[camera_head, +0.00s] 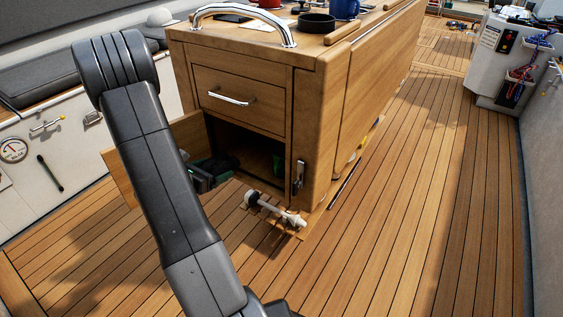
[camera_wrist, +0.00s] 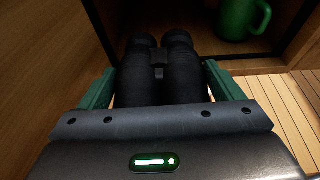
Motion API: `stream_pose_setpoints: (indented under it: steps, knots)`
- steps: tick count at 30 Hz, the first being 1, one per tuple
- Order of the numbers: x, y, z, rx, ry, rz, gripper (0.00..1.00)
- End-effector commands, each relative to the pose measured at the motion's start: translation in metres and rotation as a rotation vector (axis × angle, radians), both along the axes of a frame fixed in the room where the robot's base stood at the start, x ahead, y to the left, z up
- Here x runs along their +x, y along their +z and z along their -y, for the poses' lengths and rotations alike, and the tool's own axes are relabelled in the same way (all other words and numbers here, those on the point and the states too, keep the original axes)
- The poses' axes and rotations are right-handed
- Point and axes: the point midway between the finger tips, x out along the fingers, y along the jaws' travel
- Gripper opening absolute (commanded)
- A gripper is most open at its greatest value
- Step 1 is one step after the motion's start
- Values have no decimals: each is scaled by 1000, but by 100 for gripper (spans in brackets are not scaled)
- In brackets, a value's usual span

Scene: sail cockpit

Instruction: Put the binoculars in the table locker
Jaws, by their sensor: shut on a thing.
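The black binoculars (camera_wrist: 160,78) are between the green fingers of my gripper (camera_wrist: 160,70) in the wrist view. My gripper is shut on them, with the two eyepiece or lens ends pointing away toward the locker. In the head view my gripper (camera_head: 212,172) is at the left side of the open table locker (camera_head: 245,146), low in front of its opening; my arm hides part of it. The locker's wooden door (camera_head: 187,132) stands swung open to the left. In the wrist view the locker's dark inside (camera_wrist: 190,42) lies just ahead of the binoculars.
A green mug (camera_wrist: 243,18) stands inside the locker at the right. A closed drawer (camera_head: 240,98) is above the opening. A white-and-grey item (camera_head: 272,208) lies on the deck in front. A mug and a black bowl (camera_head: 316,23) are on the table top.

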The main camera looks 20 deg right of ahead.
Motion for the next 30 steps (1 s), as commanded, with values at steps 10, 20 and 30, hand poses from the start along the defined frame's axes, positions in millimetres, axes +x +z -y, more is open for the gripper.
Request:
stream_pose_setpoints:
  steps: [10,20,30]
  knots:
    - [25,-17,29,0,-7,8,44]
    - [73,-16,92,-1,-7,6,44]
    - [93,-15,114,-1,-3,5,44]
